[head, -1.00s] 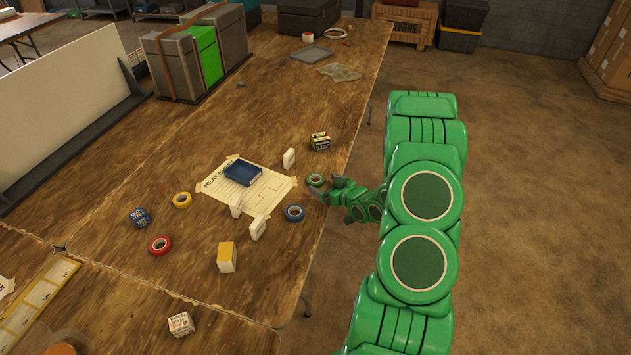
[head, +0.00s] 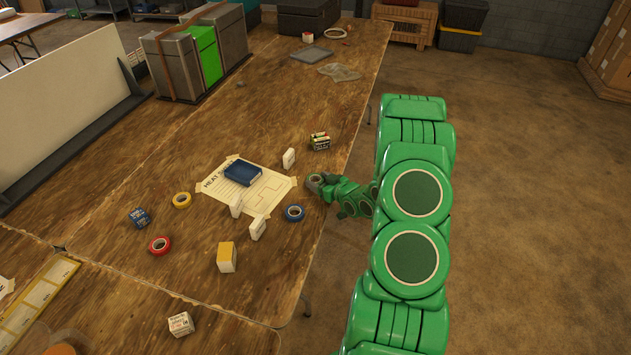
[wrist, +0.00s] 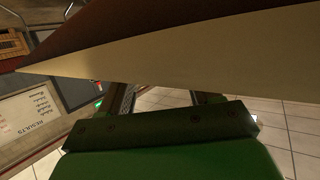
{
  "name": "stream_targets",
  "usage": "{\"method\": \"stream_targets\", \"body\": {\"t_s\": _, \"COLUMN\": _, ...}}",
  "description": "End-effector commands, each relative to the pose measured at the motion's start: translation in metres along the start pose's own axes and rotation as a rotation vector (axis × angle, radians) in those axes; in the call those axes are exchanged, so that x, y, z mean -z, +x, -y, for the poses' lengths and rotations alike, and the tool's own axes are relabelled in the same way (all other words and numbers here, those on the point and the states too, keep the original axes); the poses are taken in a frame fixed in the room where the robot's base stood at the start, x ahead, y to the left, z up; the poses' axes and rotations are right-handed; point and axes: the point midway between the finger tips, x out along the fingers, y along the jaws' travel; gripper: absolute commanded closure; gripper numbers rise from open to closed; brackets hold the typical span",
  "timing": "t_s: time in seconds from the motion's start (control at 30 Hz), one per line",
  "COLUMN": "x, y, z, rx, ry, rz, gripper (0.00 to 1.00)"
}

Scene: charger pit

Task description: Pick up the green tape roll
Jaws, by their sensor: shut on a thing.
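The green tape roll (head: 315,178) is at the right edge of the wooden table, beside the paper sheet. It is partly hidden by my gripper (head: 318,184), which reaches in from the right and is shut on it. I cannot tell whether the roll is still touching the tabletop. In the wrist view, a large pale and brown shape (wrist: 170,60) crosses the picture very close to the camera, and I cannot tell what it is.
A blue tape roll (head: 294,212) lies left of my gripper. A blue book (head: 241,172) rests on the paper sheet (head: 262,200) among small white blocks. A small dark box (head: 320,142) stands farther back. Yellow tape (head: 182,200) and red tape (head: 159,245) lie to the left. Floor is clear at right.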

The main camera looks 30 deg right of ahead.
Motion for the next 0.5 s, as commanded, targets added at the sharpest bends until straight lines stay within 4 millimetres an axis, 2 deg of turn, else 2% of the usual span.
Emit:
{"method": "stream_targets", "body": {"t_s": 0.27, "x": 0.003, "y": -0.001, "z": 0.000, "rx": 0.000, "ry": 0.000, "rz": 0.000, "gripper": 0.66}}
{"method": "stream_targets", "body": {"t_s": 0.5, "x": 0.023, "y": -0.006, "z": -0.001, "rx": 0.000, "ry": -0.004, "rz": -0.002, "gripper": 0.66}}
